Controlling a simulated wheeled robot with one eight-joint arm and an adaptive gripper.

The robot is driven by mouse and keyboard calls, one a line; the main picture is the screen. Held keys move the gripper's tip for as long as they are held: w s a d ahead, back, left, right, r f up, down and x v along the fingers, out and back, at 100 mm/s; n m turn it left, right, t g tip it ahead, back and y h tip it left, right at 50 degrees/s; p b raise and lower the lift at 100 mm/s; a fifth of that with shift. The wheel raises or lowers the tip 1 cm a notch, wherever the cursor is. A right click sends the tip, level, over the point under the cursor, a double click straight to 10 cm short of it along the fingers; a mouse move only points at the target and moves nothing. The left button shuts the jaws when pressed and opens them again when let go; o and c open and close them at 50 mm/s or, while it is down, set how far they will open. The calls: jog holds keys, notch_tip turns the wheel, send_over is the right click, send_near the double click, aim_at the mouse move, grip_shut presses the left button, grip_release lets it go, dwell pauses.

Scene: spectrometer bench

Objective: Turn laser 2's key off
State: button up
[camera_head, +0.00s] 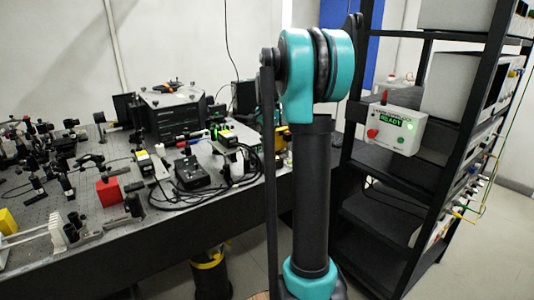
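I cannot make out a key or a label reading laser 2 in this view. A black controller box (191,174) with knobs or buttons on top sits on the optical bench. A pale box (396,129) with a green READY display and a red button is on the black rack. My teal and black arm stands upright in the middle and hides part of the scene. My gripper is not in view.
The perforated bench (90,205) fills the left and is crowded with optics, cables, a red cube (109,191) and a large black box (176,113). The black rack (392,211) stands at right, holding instruments and cables. A dark bin (211,277) is under the bench edge.

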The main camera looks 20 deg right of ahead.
aim_at(267, 158)
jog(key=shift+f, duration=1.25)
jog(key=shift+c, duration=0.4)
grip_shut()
